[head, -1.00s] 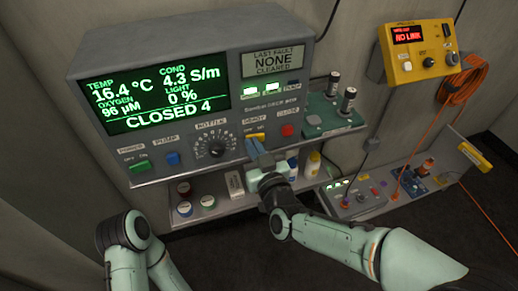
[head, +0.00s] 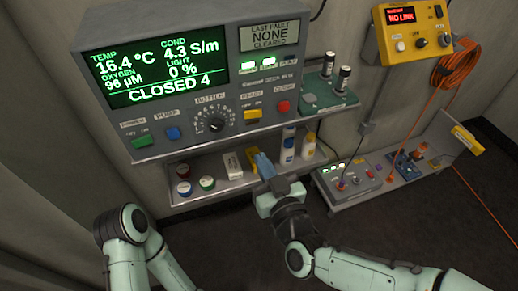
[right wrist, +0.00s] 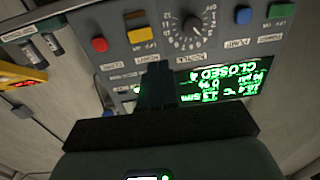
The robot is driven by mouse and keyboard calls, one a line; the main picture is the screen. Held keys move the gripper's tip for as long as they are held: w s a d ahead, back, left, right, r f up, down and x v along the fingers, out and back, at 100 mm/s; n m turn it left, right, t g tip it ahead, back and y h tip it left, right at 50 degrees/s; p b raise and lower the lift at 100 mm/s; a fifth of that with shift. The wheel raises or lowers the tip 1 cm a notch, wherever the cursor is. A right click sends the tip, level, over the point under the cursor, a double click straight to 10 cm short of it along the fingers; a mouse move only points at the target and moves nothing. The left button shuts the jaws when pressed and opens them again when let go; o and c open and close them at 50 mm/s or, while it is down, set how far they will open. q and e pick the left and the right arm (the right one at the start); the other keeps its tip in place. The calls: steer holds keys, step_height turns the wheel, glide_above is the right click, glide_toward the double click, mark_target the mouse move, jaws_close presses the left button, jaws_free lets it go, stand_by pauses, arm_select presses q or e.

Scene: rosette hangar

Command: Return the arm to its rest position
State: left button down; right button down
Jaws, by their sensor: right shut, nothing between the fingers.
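My right gripper (head: 262,165) is shut and empty in the head view. It is in front of the lower shelf, below the control box (head: 190,142), and apart from the box's buttons. In the right wrist view its shut dark fingers (right wrist: 157,88) point toward the box, which appears upside down. The box's screen (head: 155,68) reads CLOSED 4, and a smaller panel (head: 270,36) reads LAST FAULT NONE CLEARED. My left arm shows at the lower left of the head view, but its gripper does not.
The lower shelf (head: 215,188) holds small jars and bottles (head: 288,145) close to my right gripper. A green holder with two dark cylinders (head: 328,95) stands right of the box. A yellow NO LINK unit (head: 410,35) and an orange cable (head: 458,65) hang further right. Dark floor is open below.

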steer(key=shift+s+d, duration=0.1)
steer(key=shift+s, duration=0.1)
stand_by(0.4)
